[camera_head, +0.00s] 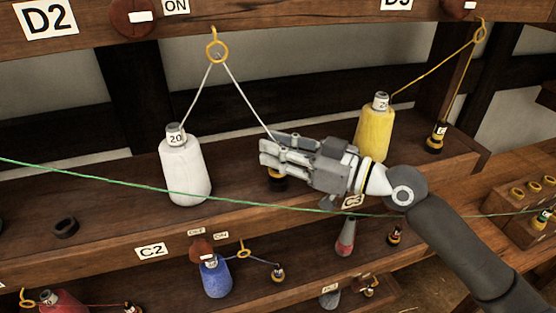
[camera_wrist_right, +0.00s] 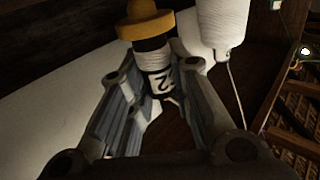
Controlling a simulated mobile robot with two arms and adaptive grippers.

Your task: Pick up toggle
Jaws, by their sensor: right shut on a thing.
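My right gripper (camera_head: 268,152) reaches in from the right over the upper shelf, beside the white cone-shaped spool (camera_head: 184,172) marked 20. It is shut on a toggle, a small black peg with white thread, a yellow collar and a label; the toggle's lower end (camera_head: 278,183) shows just beneath the fingers. In the right wrist view the toggle (camera_wrist_right: 155,62) stands between the fingertips of the gripper (camera_wrist_right: 155,90). A white cord runs from the spool up through a yellow ring (camera_head: 217,51) and down to the gripper. My left gripper is not in view.
A yellow spool (camera_head: 374,130) and another toggle (camera_head: 436,137) stand right of the gripper. A green line (camera_head: 120,181) crosses in front of the shelf. Lower shelf holds a blue spool (camera_head: 215,276) and small toggles. A dark ring (camera_head: 65,227) lies at left.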

